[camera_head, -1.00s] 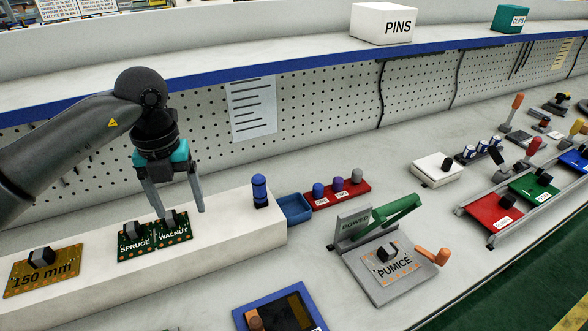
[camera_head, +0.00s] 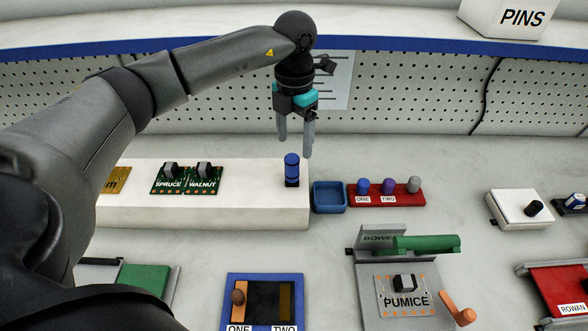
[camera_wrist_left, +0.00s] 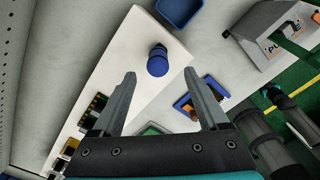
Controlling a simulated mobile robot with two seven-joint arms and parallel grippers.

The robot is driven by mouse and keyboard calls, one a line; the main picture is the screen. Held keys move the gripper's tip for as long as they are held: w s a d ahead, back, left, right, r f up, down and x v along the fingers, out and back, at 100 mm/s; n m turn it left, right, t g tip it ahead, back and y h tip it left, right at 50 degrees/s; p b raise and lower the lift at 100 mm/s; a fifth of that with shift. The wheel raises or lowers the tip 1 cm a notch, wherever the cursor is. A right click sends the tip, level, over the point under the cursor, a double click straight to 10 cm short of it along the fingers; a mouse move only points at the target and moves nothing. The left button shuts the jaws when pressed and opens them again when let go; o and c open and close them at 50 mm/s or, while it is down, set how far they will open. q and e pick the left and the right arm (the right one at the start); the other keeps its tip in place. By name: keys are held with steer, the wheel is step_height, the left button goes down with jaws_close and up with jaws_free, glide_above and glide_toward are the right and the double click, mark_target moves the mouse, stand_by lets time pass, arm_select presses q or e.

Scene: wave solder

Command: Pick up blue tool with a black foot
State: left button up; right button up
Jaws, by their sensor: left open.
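The blue tool with a black foot (camera_head: 292,168) stands upright near the right end of a long white block. It also shows from above in the left wrist view (camera_wrist_left: 157,61), between and ahead of the fingertips. My left gripper (camera_head: 296,150) is open and empty, with its fingers pointing down just above and behind the tool in the head view. In the left wrist view its two fingers (camera_wrist_left: 168,82) are spread wide and apart from the tool.
A blue bin (camera_head: 329,197) is right beside the block's right end, next to a red rack (camera_head: 400,195) with three capped pegs. A pegboard wall (camera_head: 420,95) stands behind.

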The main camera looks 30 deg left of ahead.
mark_target(292, 167)
arm_select(q)
step_height(292, 167, down, 4)
steer(key=shift+r, duration=0.2)
steer(key=shift+s+a+f, duration=0.1)
steer(key=shift+a+f, duration=0.05)
steer(key=shift+f, duration=1.2)
steer(key=shift+s+a+f, duration=0.1)
steer(key=shift+f, duration=1.25)
steer(key=shift+w, duration=0.1)
jaws_close()
